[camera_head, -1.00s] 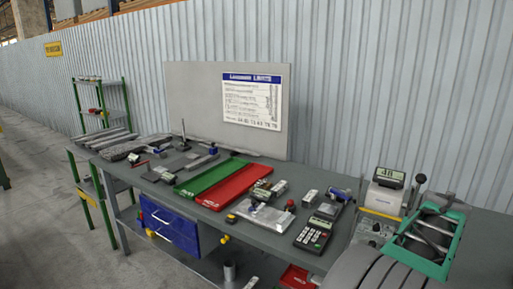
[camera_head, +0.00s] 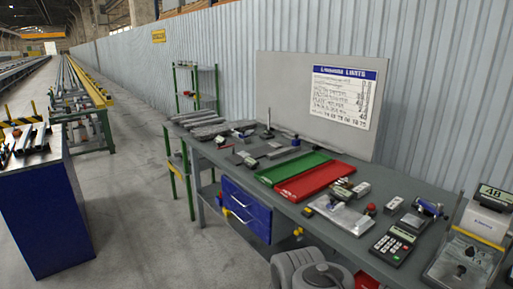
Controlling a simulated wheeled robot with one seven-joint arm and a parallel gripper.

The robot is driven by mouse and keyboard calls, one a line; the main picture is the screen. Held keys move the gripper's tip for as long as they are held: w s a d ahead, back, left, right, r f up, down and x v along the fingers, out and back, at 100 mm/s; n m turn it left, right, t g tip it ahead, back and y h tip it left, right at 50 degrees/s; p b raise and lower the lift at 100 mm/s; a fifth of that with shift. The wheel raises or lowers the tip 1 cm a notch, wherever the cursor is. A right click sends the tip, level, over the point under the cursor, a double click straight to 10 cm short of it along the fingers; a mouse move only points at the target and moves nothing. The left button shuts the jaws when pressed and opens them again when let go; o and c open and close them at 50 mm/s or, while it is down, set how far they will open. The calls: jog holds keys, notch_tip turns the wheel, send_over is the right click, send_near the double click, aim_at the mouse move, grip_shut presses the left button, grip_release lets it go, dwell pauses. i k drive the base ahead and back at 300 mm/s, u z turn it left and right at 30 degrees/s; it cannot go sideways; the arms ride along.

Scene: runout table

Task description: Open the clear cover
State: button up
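A bench instrument with a raised display (camera_head: 495,196) stands at the right edge of the view. In front of its display is a low, pale part with a see-through-looking top (camera_head: 465,257), which may be the clear cover. It looks shut, but it is small and partly cut off by the frame, so I cannot be sure. My gripper is not in view. Only rounded grey links of my own arm show at the bottom middle, in front of the bench.
The grey workbench (camera_head: 345,240) holds green (camera_head: 292,167) and red (camera_head: 315,181) trays, a keypad device (camera_head: 395,244), a red-knobbed metal fixture (camera_head: 342,215) and small blocks. A blue cabinet (camera_head: 45,215) stands left, with open floor between.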

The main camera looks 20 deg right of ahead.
aim_at(470, 252)
jog(key=z, duration=1.3)
jog(key=k, duration=0.15)
jog(key=u, duration=0.75)
jog(key=i, duration=0.5)
jog(key=z, duration=0.05)
